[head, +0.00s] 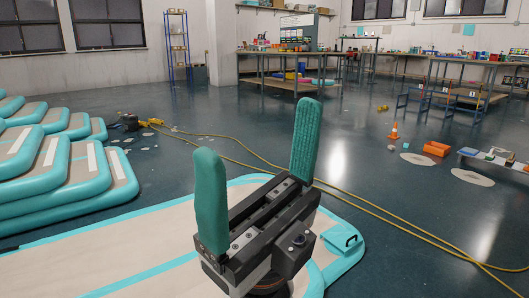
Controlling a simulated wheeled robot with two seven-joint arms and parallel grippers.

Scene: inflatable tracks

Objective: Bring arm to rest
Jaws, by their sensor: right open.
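My right gripper (258,172) shows large in the lower middle of the head view. Its two teal-covered fingers stand upright and wide apart, with nothing between them. The dark gripper body is below the fingers and hides part of the inflatable track (130,262) behind it. The track is beige with teal edges and lies flat on the floor. My left gripper does not show in this view.
Stacked inflatable tracks (55,165) stand at the left. Yellow hoses (385,218) cross the dark floor. An orange cone (394,131), an orange bin (436,149) and a low bench (497,165) are at the right. Workbenches (290,58) line the back. Open floor lies between.

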